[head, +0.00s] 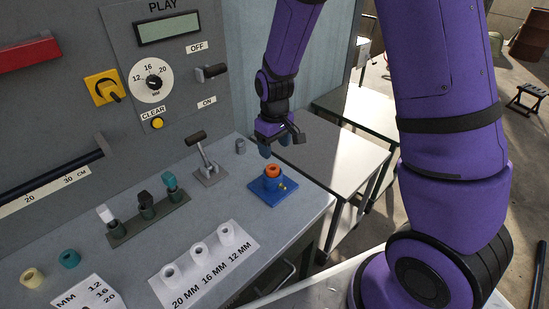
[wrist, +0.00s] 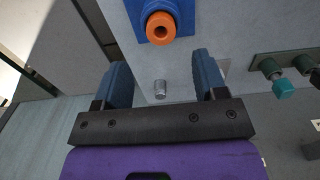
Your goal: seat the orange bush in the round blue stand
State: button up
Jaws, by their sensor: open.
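The orange bush (head: 273,170) is upright at the top of the blue stand (head: 270,190), near the right end of the bench. In the wrist view the orange bush (wrist: 160,28) shows its open bore, with the blue stand (wrist: 139,18) behind it. Its rim stands out above the blue; how deep it sits is hidden. My gripper (head: 274,148) is above and behind the stand, apart from the bush. In the wrist view my gripper (wrist: 161,62) has its two blue fingers wide apart with nothing between them.
A small grey cylinder (head: 240,146) stands on the bench behind the stand. A lever (head: 205,160) is left of it. White bushes stand on a label sheet (head: 210,270). The control panel (head: 80,100) rises behind.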

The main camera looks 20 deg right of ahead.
jog(key=s+d+r+m+t, duration=0.15)
jog(key=s+r, duration=0.25)
jog(key=r, duration=0.6)
jog(key=s+d+r+m+t, duration=0.15)
jog(key=s+r, duration=0.35)
jog(key=r, duration=0.6)
jog(key=s+d+r+t, duration=0.1)
jog(key=s+r, duration=0.3)
jog(key=s, duration=0.3)
jog(key=s+d+r+m+t, duration=0.1)
jog(key=s+d+r, duration=0.1)
jog(key=s, duration=0.6)
jog(key=shift+s+d+r, duration=0.2)
jog(key=shift+d+r, duration=0.1)
jog(key=shift+r, duration=0.55)
